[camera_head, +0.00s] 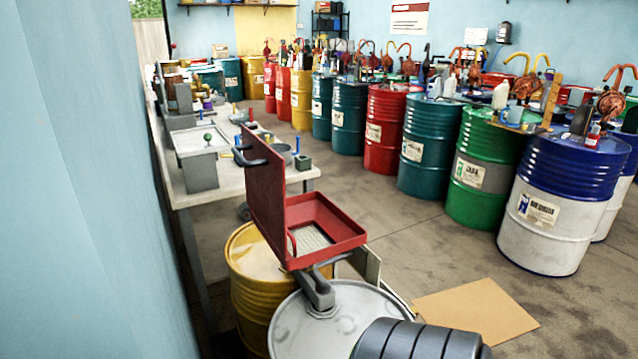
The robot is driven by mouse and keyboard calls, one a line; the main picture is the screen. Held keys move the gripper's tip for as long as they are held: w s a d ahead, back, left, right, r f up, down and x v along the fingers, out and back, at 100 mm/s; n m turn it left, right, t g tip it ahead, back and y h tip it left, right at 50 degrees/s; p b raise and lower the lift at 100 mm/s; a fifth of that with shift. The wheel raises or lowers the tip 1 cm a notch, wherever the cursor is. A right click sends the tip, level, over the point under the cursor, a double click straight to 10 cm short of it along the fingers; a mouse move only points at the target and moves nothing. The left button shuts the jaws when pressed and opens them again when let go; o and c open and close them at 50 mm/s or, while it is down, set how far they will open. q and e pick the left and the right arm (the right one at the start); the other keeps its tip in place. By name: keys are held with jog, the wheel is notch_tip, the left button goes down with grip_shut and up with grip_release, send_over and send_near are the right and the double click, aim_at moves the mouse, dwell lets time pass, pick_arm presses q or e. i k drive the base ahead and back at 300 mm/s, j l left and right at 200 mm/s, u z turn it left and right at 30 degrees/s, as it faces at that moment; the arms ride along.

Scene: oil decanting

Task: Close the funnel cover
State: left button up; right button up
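The red square funnel (326,240) stands above a drum with a grey lid (352,310) at the bottom centre. Its tray is open on top, with a pale grid inside. The red funnel cover (265,190) stands up steeply at the tray's left side, wide open. A dark handle (247,152) sticks out near the cover's upper end. A grey piece (317,289) shows between the tray and the drum lid. Neither of my grippers shows in this view.
A yellow drum (254,300) stands to the left of the funnel. A dark ribbed object (415,342) covers part of the grey lid. A workbench (225,184) runs along the left wall. Cardboard (478,310) lies on the floor, and a row of drums stands beyond open floor.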

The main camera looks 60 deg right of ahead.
aim_at(265, 167)
jog(key=z, duration=1.65)
jog(key=l, duration=0.25)
jog(key=k+l+u, duration=0.15)
jog(key=l, duration=0.15)
